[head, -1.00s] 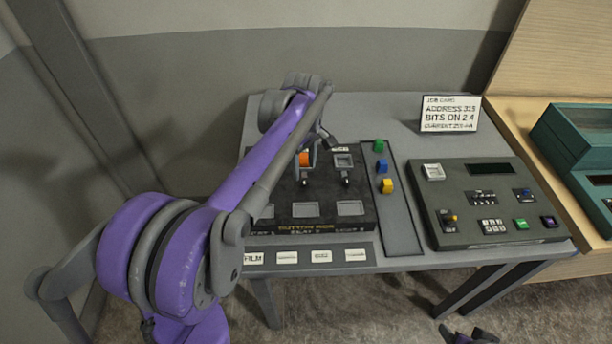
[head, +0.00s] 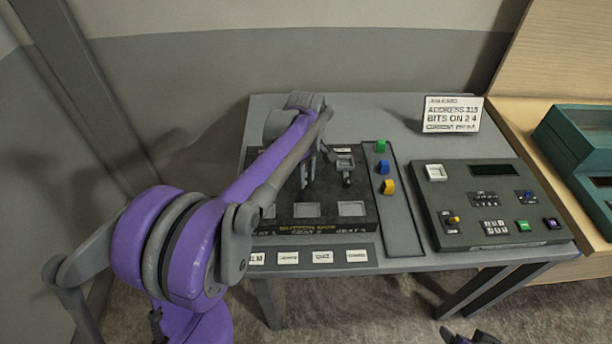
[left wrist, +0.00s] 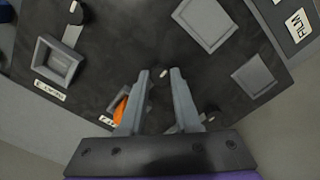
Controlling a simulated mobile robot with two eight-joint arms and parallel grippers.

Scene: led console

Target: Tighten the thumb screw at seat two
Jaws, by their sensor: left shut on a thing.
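My left gripper (head: 305,182) reaches down over the middle of the dark board (head: 262,163), at seat two. In the left wrist view its two fingers (left wrist: 161,74) stand on either side of the small dark thumb screw with a pale mark (left wrist: 163,76), shut on it. An orange piece (left wrist: 120,106) shows beside the left finger, partly hidden by it. Another thumb screw (head: 347,181) stands to the right at seat three. In the head view, my arm hides seat one and most of seat two. The dark tip of my right gripper (head: 471,338) barely shows at the bottom edge.
Green (head: 381,146), blue (head: 383,167) and yellow (head: 388,187) blocks sit on a strip right of the board. A control box (head: 455,193) stands further right, with a job card (head: 452,114) behind it. Label tiles (head: 322,257) line the front edge.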

